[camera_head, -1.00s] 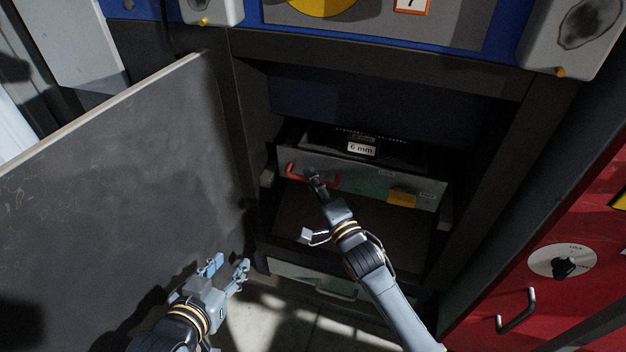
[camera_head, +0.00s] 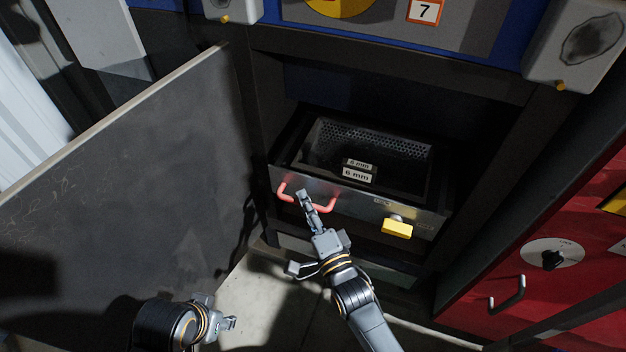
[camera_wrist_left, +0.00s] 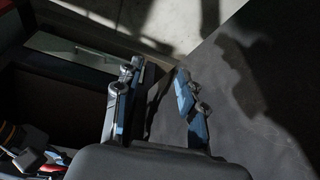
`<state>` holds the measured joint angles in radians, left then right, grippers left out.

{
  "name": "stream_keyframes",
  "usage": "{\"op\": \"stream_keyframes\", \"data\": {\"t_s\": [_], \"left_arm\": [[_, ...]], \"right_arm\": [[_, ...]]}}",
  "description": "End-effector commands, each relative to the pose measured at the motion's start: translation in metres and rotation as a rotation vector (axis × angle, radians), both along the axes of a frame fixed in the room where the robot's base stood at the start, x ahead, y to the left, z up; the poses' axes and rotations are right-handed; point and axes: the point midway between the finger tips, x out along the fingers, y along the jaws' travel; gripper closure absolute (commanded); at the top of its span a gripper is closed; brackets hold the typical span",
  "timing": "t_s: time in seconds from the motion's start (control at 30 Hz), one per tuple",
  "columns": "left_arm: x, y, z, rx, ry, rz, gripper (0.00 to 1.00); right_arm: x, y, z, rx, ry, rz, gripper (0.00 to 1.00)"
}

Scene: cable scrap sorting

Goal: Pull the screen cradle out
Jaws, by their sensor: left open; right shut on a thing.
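The screen cradle (camera_head: 345,200) is a grey metal drawer in the dark machine bay, partly slid out. It holds a perforated screen with "6 mm" labels (camera_head: 357,174). Its front has a red handle (camera_head: 286,192) on the left and a yellow block (camera_head: 397,228) on the right. My right gripper (camera_head: 302,198) is shut on the red handle. My left gripper (camera_head: 230,323) is low at the left, away from the cradle. In the left wrist view my left gripper (camera_wrist_left: 158,95) is open and empty.
A large grey door panel (camera_head: 130,170) stands open at the left of the bay. A red cabinet with a dial (camera_head: 552,256) and a grey handle (camera_head: 508,295) is at the right. Floor (camera_head: 265,295) shows in front of the bay.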

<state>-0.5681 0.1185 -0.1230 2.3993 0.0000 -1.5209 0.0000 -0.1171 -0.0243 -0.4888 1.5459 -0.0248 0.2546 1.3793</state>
Motion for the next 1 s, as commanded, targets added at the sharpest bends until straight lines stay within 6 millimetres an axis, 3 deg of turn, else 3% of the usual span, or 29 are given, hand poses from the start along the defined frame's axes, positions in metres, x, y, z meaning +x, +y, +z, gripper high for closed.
{"op": "stream_keyframes", "data": {"t_s": [0.3,0.5,0.73,1.0], "left_arm": [[0.009,-0.003,-0.085,0.002,0.052,-0.007,0.60],[0.003,-0.003,-0.124,0.003,0.070,-0.011,0.60],[-0.003,-0.002,-0.148,0.004,0.080,-0.013,0.60],[-0.007,-0.002,-0.158,0.005,0.084,-0.014,0.60]], "right_arm": [[-0.071,0.023,0.001,0.001,0.009,0.003,1.00],[-0.113,0.036,0.000,-0.001,0.008,0.002,1.00],[-0.146,0.047,-0.001,-0.003,0.005,0.003,1.00],[-0.161,0.052,-0.001,-0.003,0.002,0.001,1.00]]}}
